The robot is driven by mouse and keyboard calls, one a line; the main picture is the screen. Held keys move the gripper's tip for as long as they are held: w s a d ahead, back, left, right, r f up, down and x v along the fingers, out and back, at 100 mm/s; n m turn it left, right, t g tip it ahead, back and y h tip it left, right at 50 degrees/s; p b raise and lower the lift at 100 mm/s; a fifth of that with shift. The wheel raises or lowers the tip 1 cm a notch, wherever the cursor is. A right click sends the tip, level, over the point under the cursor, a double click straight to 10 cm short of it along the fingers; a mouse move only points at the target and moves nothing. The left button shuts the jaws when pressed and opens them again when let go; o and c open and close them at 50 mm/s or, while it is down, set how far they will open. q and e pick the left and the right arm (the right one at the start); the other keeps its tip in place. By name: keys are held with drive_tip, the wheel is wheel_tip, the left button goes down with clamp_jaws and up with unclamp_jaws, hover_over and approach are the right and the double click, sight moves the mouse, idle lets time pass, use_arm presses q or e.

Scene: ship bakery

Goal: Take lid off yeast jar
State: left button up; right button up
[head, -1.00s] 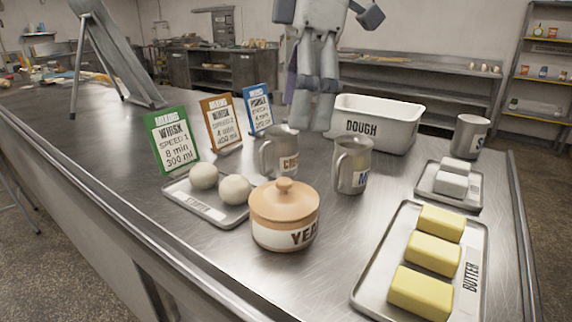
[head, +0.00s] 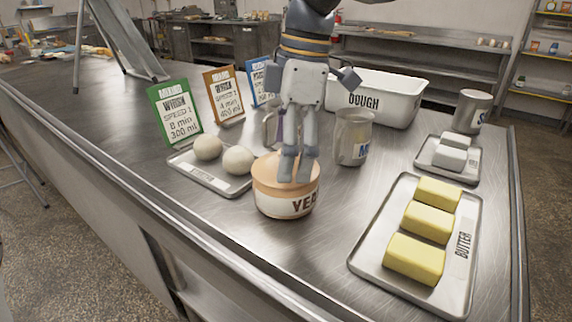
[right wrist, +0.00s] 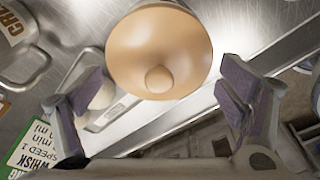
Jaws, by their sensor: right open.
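The yeast jar (head: 285,203) stands upright on the steel counter, with a white band lettered "YEA". Its tan lid (head: 266,171) is on it. The round knob (right wrist: 159,79) shows in the right wrist view, in the middle of the lid's near part (right wrist: 160,40). My right gripper (head: 295,178) points down over the jar in the head view and hides the knob there. In the right wrist view its two fingers (right wrist: 160,95) are wide apart, one on each side of the knob, with nothing between them touched. My left gripper is not in view.
A tray with two dough balls (head: 238,160) is close left of the jar. A metal mug (head: 353,140) stands right behind it, and another mug is partly hidden by my gripper. A butter tray (head: 365,262) lies at right. Recipe cards (head: 174,115) stand behind left.

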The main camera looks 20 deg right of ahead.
drive_tip(key=shift+s, duration=0.1)
drive_tip(key=c, duration=2.1)
drive_tip(key=shift+o, duration=0.2)
drive_tip(key=shift+f, duration=0.1)
